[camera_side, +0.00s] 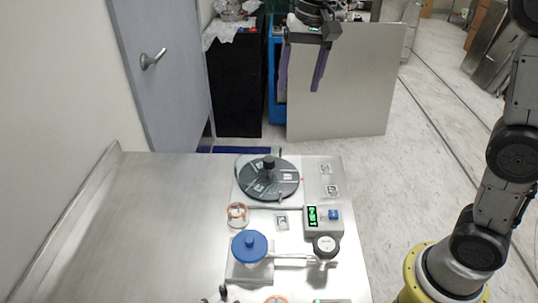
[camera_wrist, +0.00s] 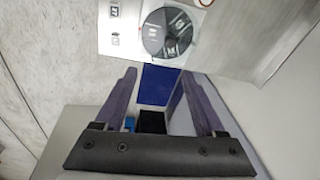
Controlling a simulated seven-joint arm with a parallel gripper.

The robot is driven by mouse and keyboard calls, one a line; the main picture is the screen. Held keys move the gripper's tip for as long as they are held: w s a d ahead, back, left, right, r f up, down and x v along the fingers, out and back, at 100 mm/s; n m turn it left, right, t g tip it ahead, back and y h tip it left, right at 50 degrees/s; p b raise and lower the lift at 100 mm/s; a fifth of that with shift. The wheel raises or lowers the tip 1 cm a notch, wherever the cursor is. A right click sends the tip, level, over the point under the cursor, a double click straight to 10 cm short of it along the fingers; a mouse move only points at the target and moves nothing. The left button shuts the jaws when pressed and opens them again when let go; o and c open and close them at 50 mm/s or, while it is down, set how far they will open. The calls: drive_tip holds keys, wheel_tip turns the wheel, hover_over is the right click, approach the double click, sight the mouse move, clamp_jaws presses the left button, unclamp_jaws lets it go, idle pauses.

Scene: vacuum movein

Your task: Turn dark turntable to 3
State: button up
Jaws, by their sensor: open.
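The dark turntable (camera_side: 259,186) is a round dark disc with pale label patches and a black centre knob (camera_side: 269,163). It lies on a pale plate at the far end of the metal table. The label numbers are too small to read. It also shows at the top of the wrist view (camera_wrist: 158,40). My gripper (camera_side: 318,86) is high and beyond the table's far edge, well apart from the turntable. Its two purple-grey fingers are spread and empty, and they also show in the wrist view (camera_wrist: 160,88).
A blue-topped round part (camera_side: 249,245), a gauge (camera_side: 326,245), a small box with a green display (camera_side: 316,218) and an orange-rimmed ring (camera_side: 237,214) stand nearer on the table. The table's left side (camera_side: 150,220) is bare. A black cabinet (camera_side: 237,85) stands behind.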

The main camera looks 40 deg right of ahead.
drive_tip(key=w+a+f+g, duration=0.1)
drive_tip(key=w+a+f, duration=0.1)
drive_tip(key=w+f, duration=0.25)
approach(269, 158)
drive_tip(key=shift+g, duration=0.4)
drive_tip(key=f, duration=0.9)
drive_tip(key=shift+w+a, duration=0.1)
drive_tip(key=shift+w, duration=0.25)
clamp_jaws()
idle(0.4)
